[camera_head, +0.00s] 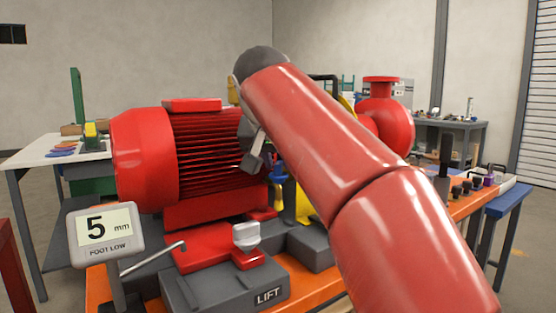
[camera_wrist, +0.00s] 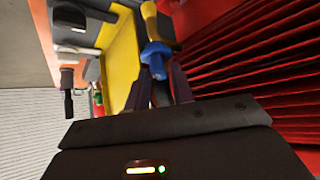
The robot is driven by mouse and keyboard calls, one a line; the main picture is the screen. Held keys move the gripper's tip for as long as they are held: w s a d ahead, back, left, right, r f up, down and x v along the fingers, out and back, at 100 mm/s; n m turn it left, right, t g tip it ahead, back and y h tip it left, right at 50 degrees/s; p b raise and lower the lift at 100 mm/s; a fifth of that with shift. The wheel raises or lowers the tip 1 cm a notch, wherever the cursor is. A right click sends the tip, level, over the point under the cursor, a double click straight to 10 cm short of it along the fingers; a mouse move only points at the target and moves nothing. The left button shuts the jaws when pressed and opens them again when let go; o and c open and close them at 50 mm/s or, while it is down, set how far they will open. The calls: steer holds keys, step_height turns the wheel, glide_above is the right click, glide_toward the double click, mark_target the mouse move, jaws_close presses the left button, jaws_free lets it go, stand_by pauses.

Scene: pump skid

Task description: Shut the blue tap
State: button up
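The blue tap (camera_wrist: 155,54) shows in the wrist view just ahead of my gripper (camera_wrist: 158,78), roughly centred between the fingertips. Its blue handle is beside a yellow part and the red motor fins. The fingers stand apart on either side, with a grey part showing between them. I cannot tell whether they touch the tap. In the head view a small part of the blue tap (camera_head: 278,178) shows right of the motor, close to my gripper (camera_head: 257,163). My red arm hides much of the area behind it.
The red finned motor (camera_head: 145,155) is close beside my gripper. A yellow panel (camera_wrist: 121,50) stands on its other side. Below are a grey LIFT block (camera_head: 220,287) and a "5 mm FOOT LOW" display (camera_head: 100,230). A red pump (camera_head: 385,120) stands behind my arm.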

steer(key=shift+w+f, duration=0.1)
jaws_close()
steer(key=shift+w+a+m+g+h, duration=0.1)
steer(key=shift+a+m+g+h, duration=0.2)
steer(key=shift+m+h, duration=0.7)
steer(key=m+g+h, duration=0.1)
steer(key=m+h, duration=0.1)
steer(key=m, duration=0.1)
steer(key=shift+m, duration=0.3)
jaws_free()
steer(key=shift+d, duration=0.1)
